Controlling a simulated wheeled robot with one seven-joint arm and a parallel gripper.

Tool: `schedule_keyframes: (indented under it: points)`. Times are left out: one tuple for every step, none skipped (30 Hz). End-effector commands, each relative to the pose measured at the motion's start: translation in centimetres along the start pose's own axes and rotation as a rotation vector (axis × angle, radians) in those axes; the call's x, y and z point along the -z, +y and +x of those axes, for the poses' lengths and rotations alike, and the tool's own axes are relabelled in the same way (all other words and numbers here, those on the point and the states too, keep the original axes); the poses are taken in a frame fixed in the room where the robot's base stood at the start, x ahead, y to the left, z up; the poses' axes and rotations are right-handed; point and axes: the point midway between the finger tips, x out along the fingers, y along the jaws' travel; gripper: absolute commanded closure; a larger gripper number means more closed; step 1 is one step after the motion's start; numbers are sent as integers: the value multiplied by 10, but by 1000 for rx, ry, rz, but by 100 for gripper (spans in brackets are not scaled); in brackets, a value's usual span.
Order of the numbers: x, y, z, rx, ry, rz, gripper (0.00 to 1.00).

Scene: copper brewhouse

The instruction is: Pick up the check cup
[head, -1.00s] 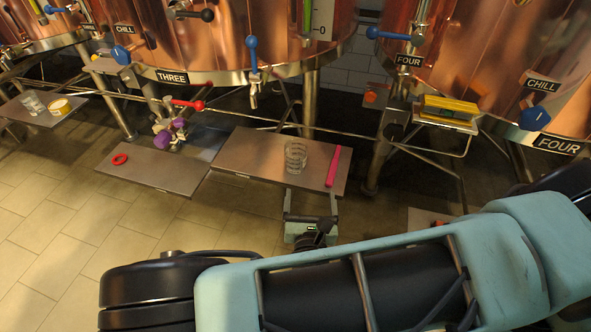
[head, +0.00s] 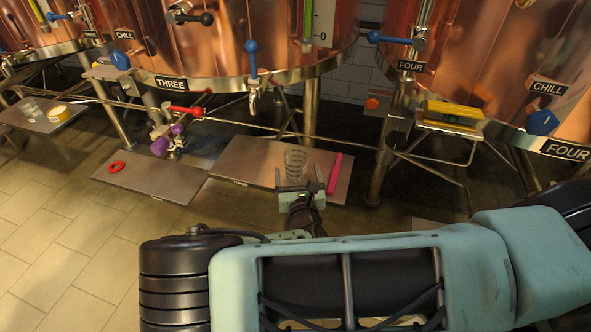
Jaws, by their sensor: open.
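A clear glass cup with ring markings, which looks like the check cup (head: 295,160), stands upright on the grey metal shelf (head: 237,165) below tank THREE. My gripper (head: 298,180) is open, low at the near edge of this shelf and right in front of the cup. Its fingers point towards the cup, and its body hides the cup's lower part. I cannot tell whether the fingers are beside the glass or just short of it.
A pink stick (head: 334,174) lies close right of the cup. A red ring (head: 115,167) lies on a lower left shelf. Another clear glass (head: 31,111) and a yellow roll (head: 58,113) are far left. A blue-handled tap (head: 252,75) hangs above.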

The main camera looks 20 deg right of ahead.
Motion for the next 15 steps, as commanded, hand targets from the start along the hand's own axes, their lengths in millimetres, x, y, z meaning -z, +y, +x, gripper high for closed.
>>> schedule_keyframes:
  points:
    - [2,0,4,1,-1,0,15]
    - [3,0,7,2,-1,0,15]
    - [4,0,12,2,-1,1,15]
    - [5,0,16,2,-2,1,15]
    - [6,1,21,1,-2,1,15]
    - [8,1,28,2,-2,1,15]
    - [8,1,32,3,-2,1,15]
    - [7,1,36,3,-2,1,15]
    - [7,1,41,2,-1,1,15]
    - [6,1,44,2,-1,1,15]
    - [6,1,47,2,-1,2,15]
    - [6,1,49,2,-1,1,15]
    - [5,1,50,2,0,1,15]
    - [5,1,51,2,0,1,15]
    - [5,1,52,2,0,1,15]
